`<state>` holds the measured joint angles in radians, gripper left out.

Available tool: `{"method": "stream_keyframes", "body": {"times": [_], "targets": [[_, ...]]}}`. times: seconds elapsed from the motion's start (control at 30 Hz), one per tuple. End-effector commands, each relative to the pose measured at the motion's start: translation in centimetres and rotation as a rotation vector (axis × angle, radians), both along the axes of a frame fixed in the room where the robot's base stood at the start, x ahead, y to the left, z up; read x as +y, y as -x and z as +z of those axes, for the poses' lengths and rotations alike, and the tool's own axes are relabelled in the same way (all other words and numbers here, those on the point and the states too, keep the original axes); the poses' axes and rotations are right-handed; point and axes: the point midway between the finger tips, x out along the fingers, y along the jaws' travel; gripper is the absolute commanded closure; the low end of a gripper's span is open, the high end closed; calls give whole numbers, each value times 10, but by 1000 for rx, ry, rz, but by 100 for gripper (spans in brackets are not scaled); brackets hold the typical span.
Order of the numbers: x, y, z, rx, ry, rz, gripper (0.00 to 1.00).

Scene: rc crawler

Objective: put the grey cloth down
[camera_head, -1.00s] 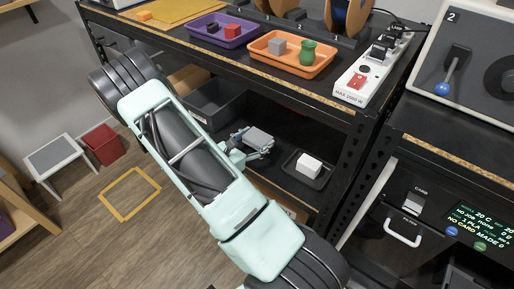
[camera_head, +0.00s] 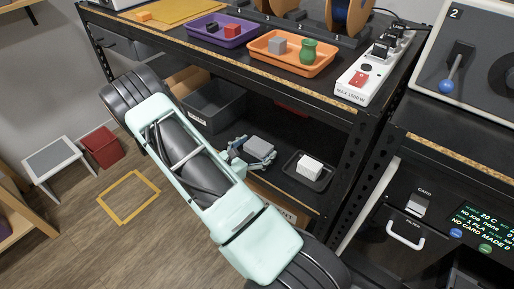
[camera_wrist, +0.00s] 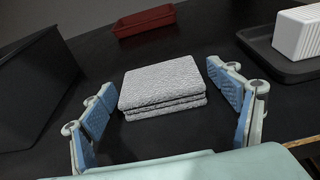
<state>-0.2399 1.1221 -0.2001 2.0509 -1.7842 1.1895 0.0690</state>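The grey cloth (camera_wrist: 163,86) is a folded, textured stack lying on the dark lower shelf in the wrist view. It also shows in the head view (camera_head: 259,146). My gripper (camera_wrist: 160,92) is open, with one blue-padded finger on each side of the cloth. Gaps show between both fingers and the cloth in the wrist view, so neither finger grips it. In the head view my gripper (camera_head: 252,154) reaches into the shelf at the cloth.
A dark tray with a white block (camera_wrist: 298,35) stands right of the cloth. A red tray (camera_wrist: 145,21) lies behind it. A dark grey bin (camera_head: 215,108) stands to the left. The upper shelf is above, and a black shelf post (camera_head: 345,170) is at the right.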

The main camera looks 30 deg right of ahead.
Motion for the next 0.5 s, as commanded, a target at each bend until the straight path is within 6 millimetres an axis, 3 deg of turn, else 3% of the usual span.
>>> {"method": "stream_keyframes", "body": {"times": [0.27,0.5], "targets": [[2,0,5,0,-1,2,18],[46,15,16,0,-1,6,18]]}}
